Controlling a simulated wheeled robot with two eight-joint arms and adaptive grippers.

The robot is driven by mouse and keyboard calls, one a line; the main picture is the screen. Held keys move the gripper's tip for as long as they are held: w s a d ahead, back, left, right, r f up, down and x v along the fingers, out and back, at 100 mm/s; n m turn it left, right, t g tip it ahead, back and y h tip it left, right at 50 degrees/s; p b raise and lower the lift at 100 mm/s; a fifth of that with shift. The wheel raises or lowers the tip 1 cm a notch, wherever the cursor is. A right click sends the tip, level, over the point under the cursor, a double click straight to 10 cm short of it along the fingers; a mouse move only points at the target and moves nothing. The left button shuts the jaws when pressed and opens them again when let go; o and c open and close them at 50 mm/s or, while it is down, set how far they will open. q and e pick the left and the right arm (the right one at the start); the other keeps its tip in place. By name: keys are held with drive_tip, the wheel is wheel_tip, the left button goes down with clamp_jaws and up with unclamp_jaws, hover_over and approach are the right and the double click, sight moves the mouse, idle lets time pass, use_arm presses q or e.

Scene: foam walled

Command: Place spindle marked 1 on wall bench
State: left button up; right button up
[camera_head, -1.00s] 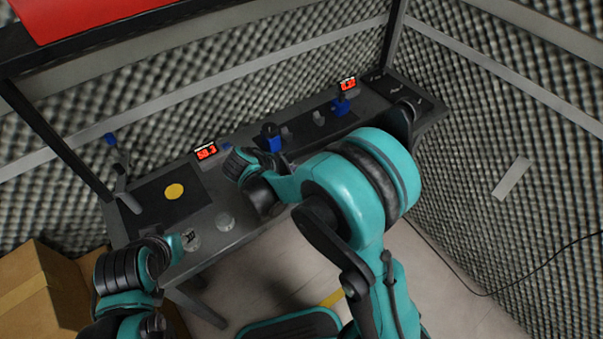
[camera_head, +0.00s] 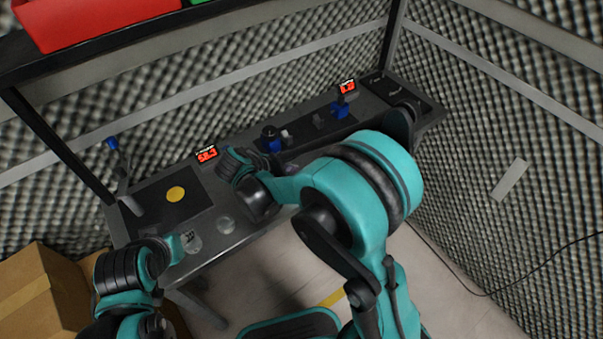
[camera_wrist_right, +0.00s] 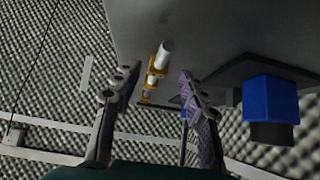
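A slim white rod with brass-coloured collars (camera_wrist_right: 164,53), likely the spindle, stands on the grey bench surface in the upside-down right wrist view. No number can be read on it. My right gripper (camera_wrist_right: 158,80) is open, with its fingers on either side of the rod's line and visible gaps to both. Whether the rod is between the fingertips or just beyond them I cannot tell. In the head view my right arm hides this spot. The wall bench (camera_head: 245,228) runs along the foam wall. My left gripper (camera_head: 172,246) is near its left front edge, fingers unclear.
A blue block with a black end (camera_wrist_right: 271,100) is close beside the right gripper. The bench carries red displays (camera_head: 207,154), a dark plate with a yellow disc (camera_head: 175,193), clear glass-like pieces (camera_head: 226,224) and another blue holder (camera_head: 340,108). Cardboard boxes (camera_head: 40,290) stand left.

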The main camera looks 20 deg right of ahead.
drive_tip(key=p+v, duration=0.3)
drive_tip(key=v, duration=0.7)
drive_tip(key=s+d+r+n+t+y, duration=0.4)
drive_tip(key=s+d+n+y, duration=0.4)
drive_tip(key=s+n, duration=0.5)
drive_tip(key=shift+d+r+n, duration=0.4)
drive_tip(key=shift+d+r, duration=0.05)
drive_tip(key=shift+d, duration=0.8)
